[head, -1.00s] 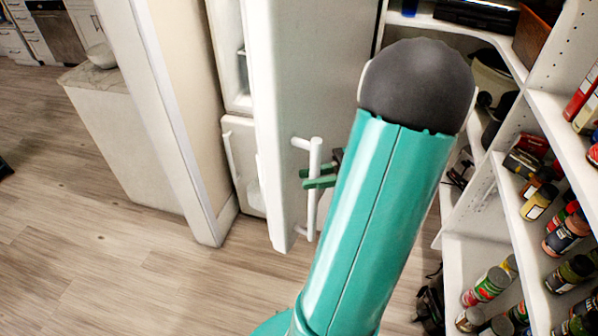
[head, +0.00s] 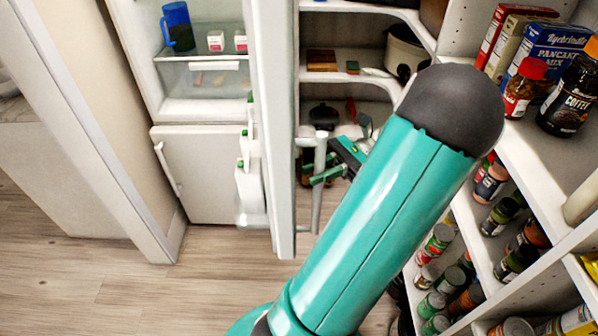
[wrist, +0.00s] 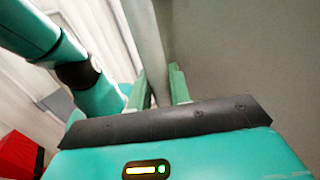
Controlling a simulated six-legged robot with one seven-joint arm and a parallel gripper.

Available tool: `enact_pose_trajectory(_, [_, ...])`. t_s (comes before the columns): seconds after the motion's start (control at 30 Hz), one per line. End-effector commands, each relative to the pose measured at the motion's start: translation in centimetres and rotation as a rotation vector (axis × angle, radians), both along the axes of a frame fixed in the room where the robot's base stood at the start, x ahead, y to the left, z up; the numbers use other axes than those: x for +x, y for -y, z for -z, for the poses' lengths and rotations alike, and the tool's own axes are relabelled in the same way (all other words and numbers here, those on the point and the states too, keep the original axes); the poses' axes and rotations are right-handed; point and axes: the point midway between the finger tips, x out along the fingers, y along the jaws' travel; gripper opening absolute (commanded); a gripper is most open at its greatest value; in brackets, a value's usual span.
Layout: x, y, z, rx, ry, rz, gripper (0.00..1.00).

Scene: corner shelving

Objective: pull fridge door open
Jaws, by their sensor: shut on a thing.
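The fridge door (head: 278,130) stands open and is seen nearly edge-on in the head view. Bottles stand in its inner shelf. Its white vertical bar handle (head: 318,190) is on the outer face, at right. My gripper (head: 328,174) is shut around this handle with its green fingers. In the wrist view my gripper (wrist: 160,88) has one finger on each side of the pale handle bar (wrist: 147,45). The fridge inside (head: 205,75) shows, with a blue pitcher (head: 178,27) and small cartons on a glass shelf. My teal arm hides part of the area right of the handle.
White corner shelving (head: 500,140) with jars, cans and boxes stands close at right. A lower fridge compartment with a closed front (head: 200,172) is below the open one. A wall end (head: 110,130) stands left of the fridge. Wooden floor (head: 100,270) is clear at front left.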

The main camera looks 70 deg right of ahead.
Motion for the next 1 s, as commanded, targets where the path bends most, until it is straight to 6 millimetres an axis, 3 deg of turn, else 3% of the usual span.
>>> enact_pose_trajectory(0.5, [-5.6, 4.0, 0.1, -0.001, 0.006, 0.005, 0.0])
enact_pose_trajectory(1.0, [-7.3, 5.5, 0.0, 0.001, 0.002, 0.002, 0.0])
